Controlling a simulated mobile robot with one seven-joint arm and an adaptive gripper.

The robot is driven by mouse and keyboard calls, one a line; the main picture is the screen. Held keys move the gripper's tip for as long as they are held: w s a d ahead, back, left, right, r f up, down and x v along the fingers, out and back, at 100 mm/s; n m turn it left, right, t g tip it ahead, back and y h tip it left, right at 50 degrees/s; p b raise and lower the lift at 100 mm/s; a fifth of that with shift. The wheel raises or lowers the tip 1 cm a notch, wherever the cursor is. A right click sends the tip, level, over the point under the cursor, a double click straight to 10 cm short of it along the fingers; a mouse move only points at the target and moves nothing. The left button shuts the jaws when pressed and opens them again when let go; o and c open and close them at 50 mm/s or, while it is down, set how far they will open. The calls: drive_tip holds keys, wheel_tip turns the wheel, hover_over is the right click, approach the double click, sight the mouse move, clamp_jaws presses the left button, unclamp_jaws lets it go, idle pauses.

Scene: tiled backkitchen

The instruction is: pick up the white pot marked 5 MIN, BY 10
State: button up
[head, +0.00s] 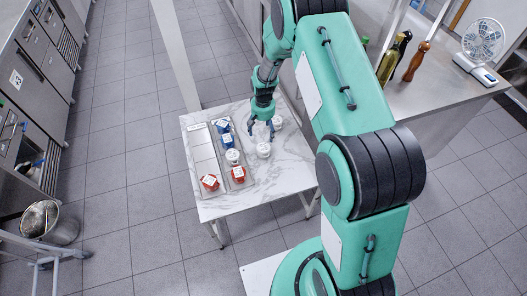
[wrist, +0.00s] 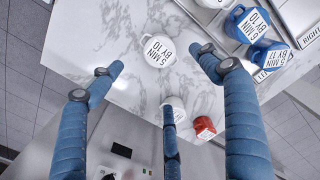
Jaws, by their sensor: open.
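The white pot marked 5 MIN, BY 10 (wrist: 160,50) stands on the marble table. In the wrist view it lies beyond my fingertips, between the lines of the outer fingers, its label readable. In the head view the matching white pot (head: 264,150) stands just below my gripper (head: 262,130). My gripper, also in the wrist view (wrist: 158,80), is open and empty, with its blue fingers spread and apart from the pot. A second white pot (wrist: 177,114) is partly hidden behind the middle finger; its label is not readable.
Trays (head: 203,160) on the table's left hold blue, white and red pots. A blue pot (wrist: 248,24) there also reads 5 MIN, BY 10; another blue pot (wrist: 270,56) is beside it. A red pot (wrist: 204,128) is near the second white pot. Bare marble surrounds the target pot.

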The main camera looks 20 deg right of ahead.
drive_tip(key=b, duration=0.1)
hover_over(263, 148)
drive_tip(key=shift+w+d+f, duration=0.1)
drive_tip(key=shift+f, duration=4.2)
drive_tip(key=shift+f+b, duration=0.9)
drive_tip(key=shift+f, duration=1.7)
drive_tip(key=c, duration=1.5)
drive_tip(key=shift+c, duration=0.2)
